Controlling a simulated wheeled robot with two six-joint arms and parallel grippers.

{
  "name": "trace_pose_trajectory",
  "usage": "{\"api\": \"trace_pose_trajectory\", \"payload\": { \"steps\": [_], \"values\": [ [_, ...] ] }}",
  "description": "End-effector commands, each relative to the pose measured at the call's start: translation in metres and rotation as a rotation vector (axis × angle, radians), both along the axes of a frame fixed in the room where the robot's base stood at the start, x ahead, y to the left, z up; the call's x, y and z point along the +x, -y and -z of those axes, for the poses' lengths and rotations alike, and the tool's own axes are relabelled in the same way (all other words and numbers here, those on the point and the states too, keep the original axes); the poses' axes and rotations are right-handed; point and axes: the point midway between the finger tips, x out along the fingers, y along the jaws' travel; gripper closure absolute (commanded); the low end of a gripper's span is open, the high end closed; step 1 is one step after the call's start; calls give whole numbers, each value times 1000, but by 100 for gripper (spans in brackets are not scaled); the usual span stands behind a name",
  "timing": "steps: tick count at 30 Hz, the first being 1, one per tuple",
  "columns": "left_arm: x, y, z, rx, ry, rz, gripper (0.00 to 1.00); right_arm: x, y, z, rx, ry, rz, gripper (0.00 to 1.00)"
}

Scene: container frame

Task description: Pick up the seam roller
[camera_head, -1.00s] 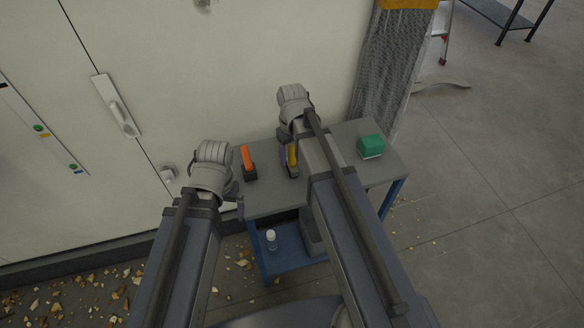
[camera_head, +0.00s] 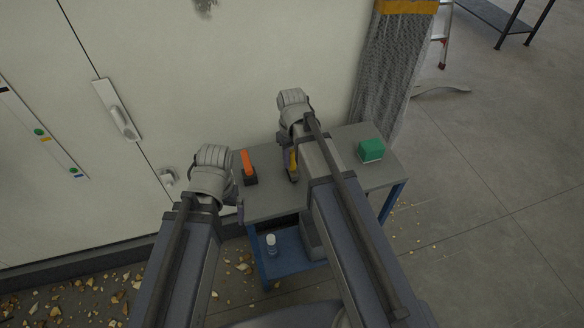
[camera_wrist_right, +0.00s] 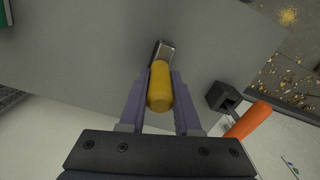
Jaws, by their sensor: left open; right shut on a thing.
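A tool with a yellow handle (camera_head: 293,160) and a grey metal end stands over the grey table top, partly hidden by my right arm; I cannot tell for certain that it is the seam roller. My right gripper (camera_head: 287,142) is shut on it. In the right wrist view, the fingers of my right gripper (camera_wrist_right: 161,80) lie on both sides of the yellow handle (camera_wrist_right: 160,92). I cannot tell whether it touches the table. My left gripper (camera_head: 233,190) is open and empty by the table's left edge, its fingers mostly hidden.
An orange-handled tool with a black block (camera_head: 249,166) is left of the yellow one. A green box (camera_head: 371,150) sits on the table's right side (camera_head: 350,180). A white bottle (camera_head: 271,241) stands on the blue lower shelf. A pale wall lies behind.

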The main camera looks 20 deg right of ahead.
Motion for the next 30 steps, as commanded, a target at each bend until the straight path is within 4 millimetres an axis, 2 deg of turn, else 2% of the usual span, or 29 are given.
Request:
{"api": "trace_pose_trajectory", "payload": {
  "steps": [8, 14, 30],
  "values": [
    [0, 0, -3, 0, 0, 0, 2, 0, 0, -3, 0, 0, 0, 100],
    [0, 0, -17, 0, 0, 0, 2, 0, 0, -17, 0, 0, 0, 100],
    [0, 0, -93, 0, 0, 0, 2, 0, 0, -93, 2, -1, 0, 100]
  ]
}}
